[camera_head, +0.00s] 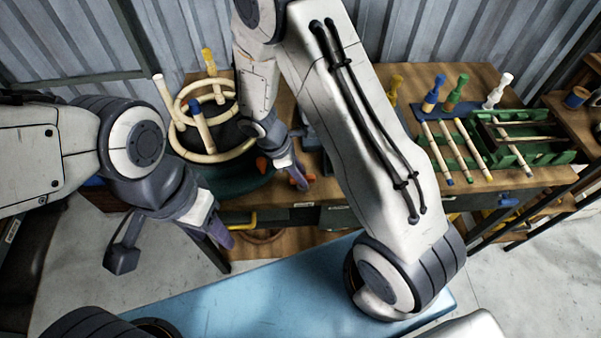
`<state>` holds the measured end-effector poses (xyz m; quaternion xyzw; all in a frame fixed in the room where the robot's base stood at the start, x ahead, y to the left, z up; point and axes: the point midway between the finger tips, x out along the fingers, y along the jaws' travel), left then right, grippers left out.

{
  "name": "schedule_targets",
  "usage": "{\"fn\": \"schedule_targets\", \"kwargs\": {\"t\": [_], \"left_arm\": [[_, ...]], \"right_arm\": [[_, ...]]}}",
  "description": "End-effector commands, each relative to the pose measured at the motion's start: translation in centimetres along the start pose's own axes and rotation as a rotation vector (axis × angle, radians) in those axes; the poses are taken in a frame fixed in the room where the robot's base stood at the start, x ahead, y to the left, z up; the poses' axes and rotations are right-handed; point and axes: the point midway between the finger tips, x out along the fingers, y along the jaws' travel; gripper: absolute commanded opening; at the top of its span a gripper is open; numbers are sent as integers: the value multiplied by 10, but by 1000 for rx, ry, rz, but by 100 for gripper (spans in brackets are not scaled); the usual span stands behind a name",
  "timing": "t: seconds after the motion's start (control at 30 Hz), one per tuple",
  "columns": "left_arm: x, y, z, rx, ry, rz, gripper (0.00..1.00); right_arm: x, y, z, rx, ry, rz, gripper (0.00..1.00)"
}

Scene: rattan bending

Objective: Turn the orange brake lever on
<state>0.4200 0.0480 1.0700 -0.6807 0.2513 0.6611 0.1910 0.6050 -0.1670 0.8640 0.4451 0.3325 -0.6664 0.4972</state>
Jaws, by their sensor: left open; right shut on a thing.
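The orange brake lever (301,183) shows in small pieces at the front of the round bending fixture (232,186), with another orange part (262,164) to its left. My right gripper (296,174) reaches down from above and is shut on the lever. The gripper and arm hide part of the lever, so its exact angle is unclear. My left gripper (172,246) is open and empty, its fingers spread wide in front of the table, lower left of the fixture and apart from it.
Pale rattan rings (213,155) and upright pegs stand on the fixture. The wooden table (490,82) also carries a green rack (535,153) with rods and several colored-handled tools at right. My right forearm crosses the middle of the view. A blue surface (240,300) lies in front.

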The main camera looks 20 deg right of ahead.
Motion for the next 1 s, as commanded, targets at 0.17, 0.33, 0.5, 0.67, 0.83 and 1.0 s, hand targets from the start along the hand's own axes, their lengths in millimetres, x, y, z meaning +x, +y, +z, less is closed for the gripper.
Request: {"fn": "schedule_targets", "kwargs": {"t": [0.17, 0.33, 0.5, 0.67, 0.83, 1.0], "left_arm": [[-4, 0, 0, 0, 0, 0, 50], [-10, 1, 0, 0, 0, 0, 50], [-16, 1, -1, 0, 0, 0, 50], [-22, 2, -1, 0, 0, 0, 50], [-25, 2, -1, 0, 0, 0, 50], [-28, 2, -2, 0, 0, 0, 50]], "right_arm": [[-1, 1, 0, 47, 0, -19, 0], [-2, 2, 1, 142, 0, -59, 0], [-2, 3, 1, 279, 0, -116, 0], [-2, 4, 2, 421, 0, -173, 0], [-1, 5, 2, 572, 1, -235, 0], [-1, 6, 2, 720, 2, -296, 0]]}}
